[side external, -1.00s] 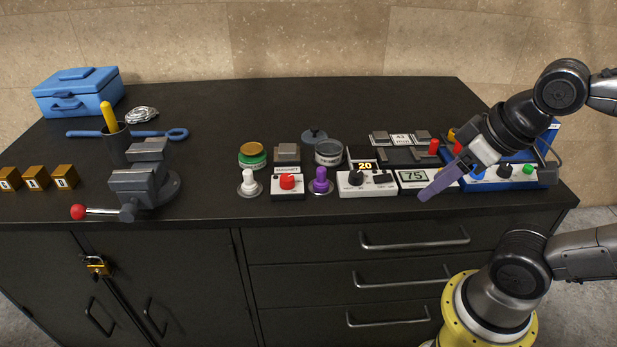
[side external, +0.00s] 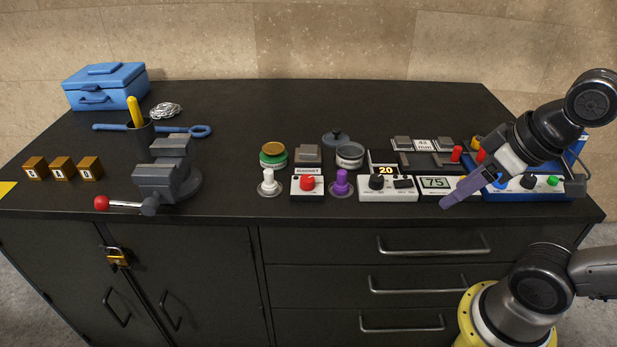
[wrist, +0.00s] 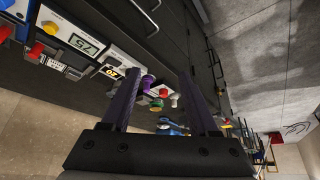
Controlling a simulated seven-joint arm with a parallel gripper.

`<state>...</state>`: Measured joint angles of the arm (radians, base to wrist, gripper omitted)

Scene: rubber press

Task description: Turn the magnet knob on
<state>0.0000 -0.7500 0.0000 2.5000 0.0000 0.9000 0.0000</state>
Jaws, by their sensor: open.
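The magnet box (side external: 308,194) is a small white box labelled MAGNET with a red knob (side external: 307,183) on its front. It sits near the bench's front edge, between a white knob (side external: 269,183) and a purple knob (side external: 342,184). My gripper (side external: 447,203) is well to the right of it, over the front edge by the display reading 75, touching nothing that I can see. In the wrist view my gripper (wrist: 161,74) shows two separated purple fingers with nothing held. The red knob (wrist: 163,93) appears small and distant between them. The knob's setting is too small to read.
A white panel reading 20 (side external: 388,188) and the 75 display (side external: 435,183) stand between my gripper and the magnet box. Behind are a green jar (side external: 273,155) and a grey jar (side external: 350,156). A vise (side external: 168,175) stands left.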

